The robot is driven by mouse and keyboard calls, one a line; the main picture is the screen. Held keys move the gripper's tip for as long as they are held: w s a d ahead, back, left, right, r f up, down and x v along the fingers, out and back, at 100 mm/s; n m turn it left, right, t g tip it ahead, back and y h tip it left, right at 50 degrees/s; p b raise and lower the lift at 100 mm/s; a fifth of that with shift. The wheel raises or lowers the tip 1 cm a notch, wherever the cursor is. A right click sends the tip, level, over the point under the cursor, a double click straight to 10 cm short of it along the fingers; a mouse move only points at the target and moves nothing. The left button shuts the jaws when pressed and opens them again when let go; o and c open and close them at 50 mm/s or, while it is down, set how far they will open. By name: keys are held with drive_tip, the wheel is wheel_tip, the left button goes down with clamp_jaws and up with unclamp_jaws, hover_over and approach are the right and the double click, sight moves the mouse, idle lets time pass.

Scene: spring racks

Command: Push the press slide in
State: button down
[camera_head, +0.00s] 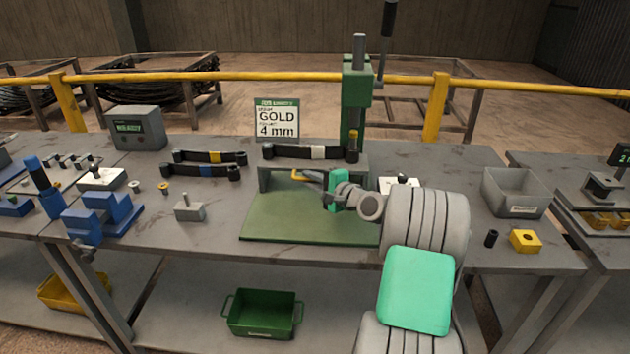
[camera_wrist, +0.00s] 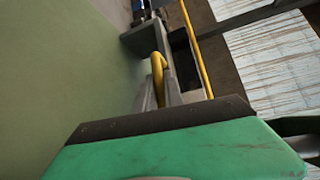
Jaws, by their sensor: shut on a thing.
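The press stands at the middle of the bench, with a green column (camera_head: 357,100), a grey bed (camera_head: 268,180) and a green plate (camera_head: 275,222) in front. The yellow handle (camera_head: 308,175) of the press slide shows at the bed's front, left of my gripper (camera_head: 326,186). In the wrist view the yellow handle (camera_wrist: 157,72) sits between my gripper's grey fingers (camera_wrist: 165,95), which are shut on it. The slide's body is mostly hidden by the bed and my gripper, so I cannot tell how far in it sits.
A black leaf spring with a white band (camera_head: 318,152) lies across the top of the bed. A grey block (camera_head: 189,210) stands left of the plate, and a grey bin (camera_head: 515,193) stands at the right. A yellow rail (camera_head: 250,76) runs behind the bench.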

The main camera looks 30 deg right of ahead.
drive_tip(key=shift+r, duration=0.1)
drive_tip(key=c, duration=1.5)
unclamp_jaws()
drive_tip(key=shift+w+d, duration=0.1)
drive_tip(key=shift+w, duration=0.05)
drive_tip(key=shift+o, duration=0.2)
drive_tip(key=v, duration=0.7)
drive_tip(key=shift+s+b, duration=0.3)
drive_tip(key=shift+s, duration=0.1)
